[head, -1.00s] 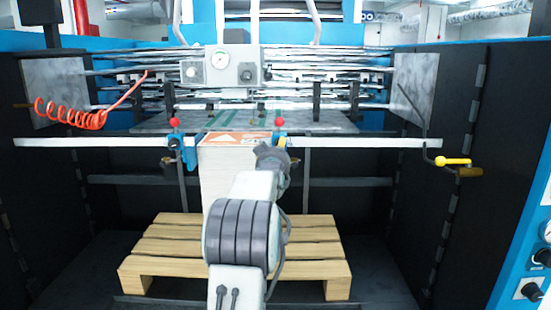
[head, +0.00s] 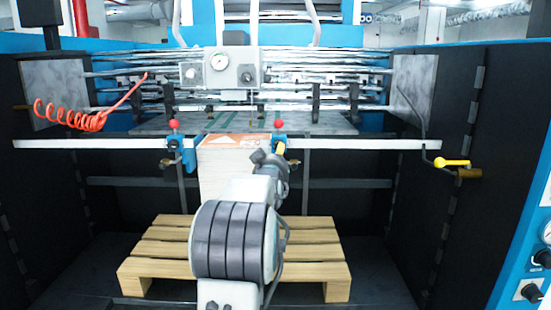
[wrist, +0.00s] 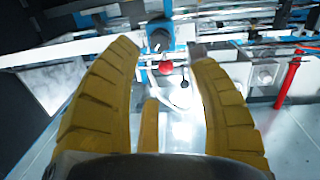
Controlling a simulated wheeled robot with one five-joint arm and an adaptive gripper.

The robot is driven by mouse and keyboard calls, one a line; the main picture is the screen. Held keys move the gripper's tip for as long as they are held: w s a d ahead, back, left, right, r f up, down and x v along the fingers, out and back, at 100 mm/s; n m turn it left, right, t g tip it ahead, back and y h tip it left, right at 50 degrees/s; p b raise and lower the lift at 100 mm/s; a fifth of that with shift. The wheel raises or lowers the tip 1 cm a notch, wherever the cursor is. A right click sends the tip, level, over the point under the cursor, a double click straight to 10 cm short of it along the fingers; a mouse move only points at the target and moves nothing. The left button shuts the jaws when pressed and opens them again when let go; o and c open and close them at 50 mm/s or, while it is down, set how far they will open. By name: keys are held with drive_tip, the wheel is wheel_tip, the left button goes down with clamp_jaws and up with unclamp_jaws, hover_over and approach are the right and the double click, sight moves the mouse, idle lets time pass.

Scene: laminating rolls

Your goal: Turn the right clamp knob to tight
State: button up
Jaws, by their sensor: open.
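The right clamp (head: 279,143) is a blue block with a red ball on top, on the white rail beside the stack. In the head view my gripper (head: 270,156) is in front of it and hides its knob. In the wrist view a black round knob (wrist: 158,38) with a pale mark shows just beyond the fingertips, roughly between them. The clamp's red ball (wrist: 166,68) shows close by. My gripper (wrist: 165,55) is open, its two yellow fingers apart with nothing held. I cannot tell whether a finger touches the knob.
The left clamp (head: 176,148) with its red ball stands on the same white rail (head: 90,144). The stack (head: 215,180) rises from a wooden pallet (head: 165,245) between them. A yellow-handled crank (head: 452,162) is at right, a coiled red hose (head: 70,115) at left.

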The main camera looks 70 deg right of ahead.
drive_tip(key=w+d+n+p, duration=0.2)
drive_tip(key=d+n, duration=0.5)
drive_tip(key=d, duration=0.4)
drive_tip(key=shift+w+h+p, duration=0.3)
drive_tip(key=shift+p, duration=0.5)
drive_tip(key=shift+d, duration=0.1)
clamp_jaws()
idle(0.4)
